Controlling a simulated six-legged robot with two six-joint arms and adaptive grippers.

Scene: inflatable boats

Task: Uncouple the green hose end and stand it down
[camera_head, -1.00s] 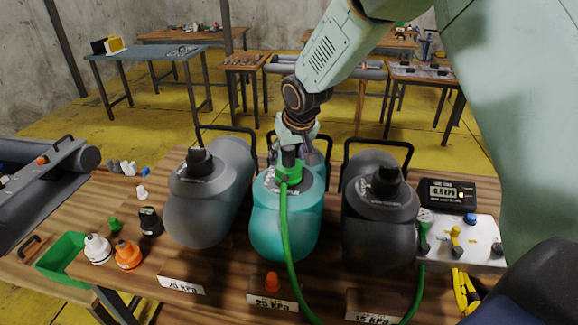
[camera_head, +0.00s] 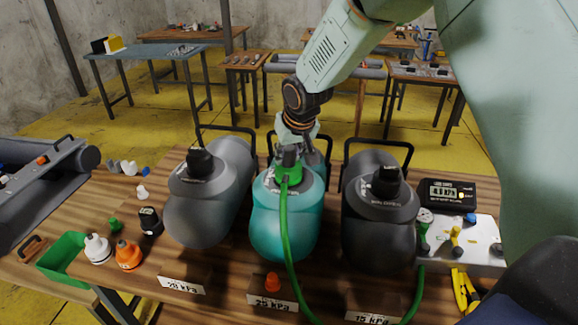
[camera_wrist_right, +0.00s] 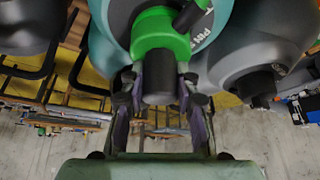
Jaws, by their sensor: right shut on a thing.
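The green hose end (camera_head: 289,166) sits on top of the teal bottle (camera_head: 287,215), in the middle of the row of three. Its green hose (camera_head: 287,235) hangs down the front of the bottle and runs off to the lower right. My right gripper (camera_head: 298,150) comes down from above and behind and is shut on the hose end. In the right wrist view the two fingers (camera_wrist_right: 159,98) flank the dark upper part of the green hose end (camera_wrist_right: 160,38). It still appears seated on the bottle. My left gripper is not in view.
A grey bottle (camera_head: 210,200) stands left and a dark bottle (camera_head: 378,215) right, both close by. A gauge display (camera_head: 446,193) and a valve panel (camera_head: 465,238) are at the right. Loose fittings and a green tray (camera_head: 62,258) lie left.

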